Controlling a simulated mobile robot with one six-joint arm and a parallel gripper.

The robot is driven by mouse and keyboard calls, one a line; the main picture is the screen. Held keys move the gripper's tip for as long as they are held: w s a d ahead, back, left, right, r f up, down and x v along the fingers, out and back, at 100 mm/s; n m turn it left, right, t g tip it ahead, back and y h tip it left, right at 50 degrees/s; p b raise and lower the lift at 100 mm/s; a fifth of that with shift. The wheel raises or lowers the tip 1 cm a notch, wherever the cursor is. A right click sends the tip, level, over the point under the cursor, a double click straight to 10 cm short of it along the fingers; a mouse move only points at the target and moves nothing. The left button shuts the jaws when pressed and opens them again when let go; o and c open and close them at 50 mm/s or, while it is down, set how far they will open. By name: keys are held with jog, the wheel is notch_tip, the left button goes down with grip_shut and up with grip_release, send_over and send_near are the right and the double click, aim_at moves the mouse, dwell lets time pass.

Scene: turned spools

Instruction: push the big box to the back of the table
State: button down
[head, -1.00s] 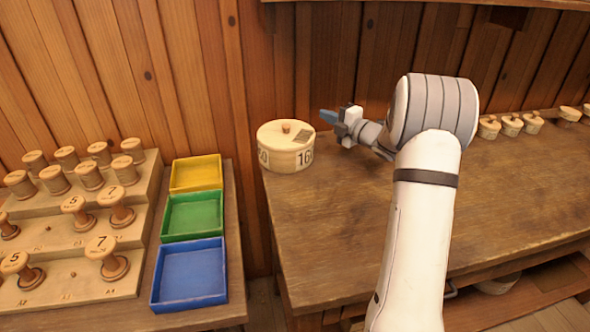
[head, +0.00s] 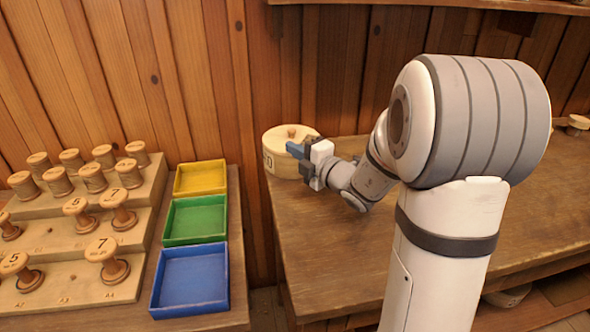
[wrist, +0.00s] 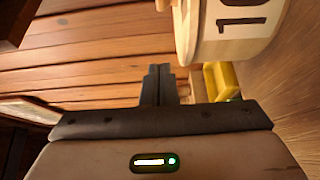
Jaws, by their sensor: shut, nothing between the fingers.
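My gripper (head: 292,149) is shut and empty. In the head view it overlaps the front right of the box and hides part of its label. In the wrist view the box (wrist: 238,38) is at the upper right of the shut fingers (wrist: 158,84). I cannot tell whether they touch it.
Left of the table, a lower bench holds yellow (head: 200,178), green (head: 195,220) and blue (head: 190,282) trays. A stepped rack (head: 65,250) there carries several spools. My arm covers much of the table's middle. The table's front left is clear.

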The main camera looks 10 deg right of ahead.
aim_at(285, 159)
jog(key=f, duration=0.1)
jog(key=f+b, duration=0.1)
jog(key=f, duration=0.3)
jog(key=shift+s+a+f, duration=0.1)
jog(key=shift+s+a, duration=0.25)
jog(key=shift+a, duration=0.05)
jog(key=shift+w+d, duration=0.3)
jog(key=shift+d, duration=0.05)
jog(key=shift+w+d, duration=0.1)
jog(key=shift+d, duration=0.05)
jog(key=shift+w+d+r+p, duration=0.25)
jog(key=shift+w+d+p, duration=0.65)
jog(key=shift+w+d, duration=0.35)
jog(key=shift+w+d+f, duration=0.15)
jog(key=shift+w+d, duration=0.1)
